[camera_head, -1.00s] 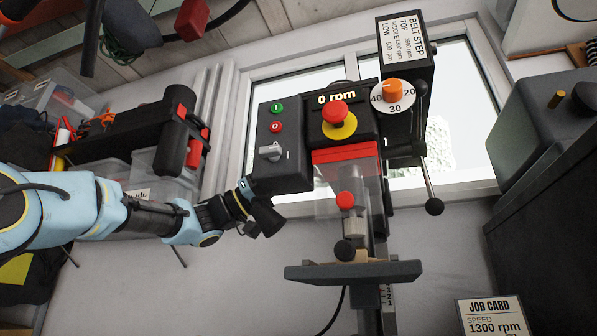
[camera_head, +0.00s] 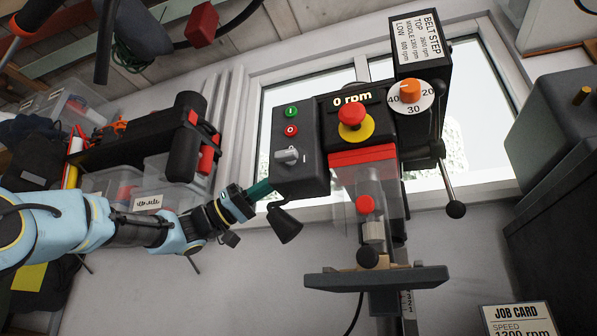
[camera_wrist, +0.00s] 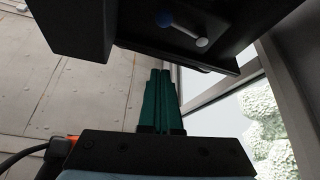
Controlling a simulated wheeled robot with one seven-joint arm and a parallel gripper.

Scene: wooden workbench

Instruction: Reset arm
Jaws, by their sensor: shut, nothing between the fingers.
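My gripper (camera_head: 262,188) is shut and empty. In the head view its teal fingers reach up to the lower left edge of the drill press's dark switch box (camera_head: 312,172); I cannot tell whether they touch it. In the wrist view the shut teal fingers (camera_wrist: 162,100) lie side by side, below a dark housing (camera_wrist: 75,25). My blue arm comes in from the left of the head view. The drill press has a 0 rpm display (camera_head: 352,98), a red stop button (camera_head: 351,114) on yellow and an orange dial knob (camera_head: 410,91).
The press table (camera_head: 375,277) stands below a clear guard (camera_head: 362,195). A lever with a black ball (camera_head: 456,209) hangs at the right. A job card (camera_head: 518,320) is at lower right. Storage bins (camera_head: 150,195) and a black tool are at the left. Free wall lies below my gripper.

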